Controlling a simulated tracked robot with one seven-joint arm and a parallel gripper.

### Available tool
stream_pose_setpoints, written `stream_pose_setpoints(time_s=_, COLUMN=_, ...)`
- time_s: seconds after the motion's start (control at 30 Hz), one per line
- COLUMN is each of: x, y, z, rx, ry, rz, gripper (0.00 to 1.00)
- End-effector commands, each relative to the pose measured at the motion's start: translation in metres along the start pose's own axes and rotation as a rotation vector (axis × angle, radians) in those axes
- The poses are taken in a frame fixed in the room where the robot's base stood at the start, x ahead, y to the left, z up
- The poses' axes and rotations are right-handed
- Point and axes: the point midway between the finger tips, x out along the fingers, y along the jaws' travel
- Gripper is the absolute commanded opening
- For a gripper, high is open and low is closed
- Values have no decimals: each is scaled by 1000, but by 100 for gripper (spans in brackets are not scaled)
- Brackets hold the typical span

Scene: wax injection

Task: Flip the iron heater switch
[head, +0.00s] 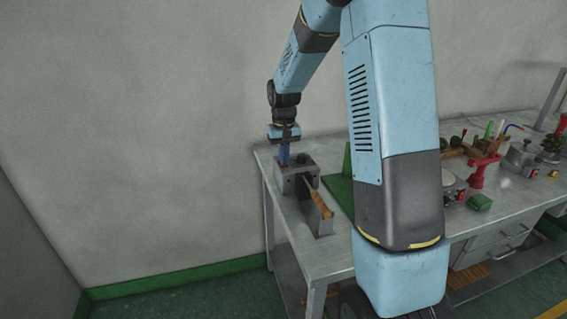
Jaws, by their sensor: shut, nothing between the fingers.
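The iron heater (296,181) is a small grey metal box at the left end of the workbench. An iron with a wooden handle (319,203) rests in it and leans towards a grey upright stand (324,223). My gripper (284,159) points down at the back left corner of the heater. Its fingers are shut and empty, close to the top of the box. I cannot tell whether they touch it. I cannot make out the heater's switch in this view.
My arm hides the middle of the metal workbench (283,224). A green board (342,190) stands right of the heater. Red tools (478,178), a green block (479,202) and a grey device (519,158) are farther right. A wall is behind.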

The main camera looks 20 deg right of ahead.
Motion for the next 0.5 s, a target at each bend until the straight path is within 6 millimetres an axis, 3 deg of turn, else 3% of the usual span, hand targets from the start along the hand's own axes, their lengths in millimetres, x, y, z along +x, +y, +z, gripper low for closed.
stream_pose_setpoints(time_s=0.27, x=0, y=0, z=0, rx=0, ry=1, rz=0, gripper=0)
stream_pose_setpoints(time_s=0.5, x=-15, y=0, z=0, rx=0, ry=1, rz=0, gripper=0)
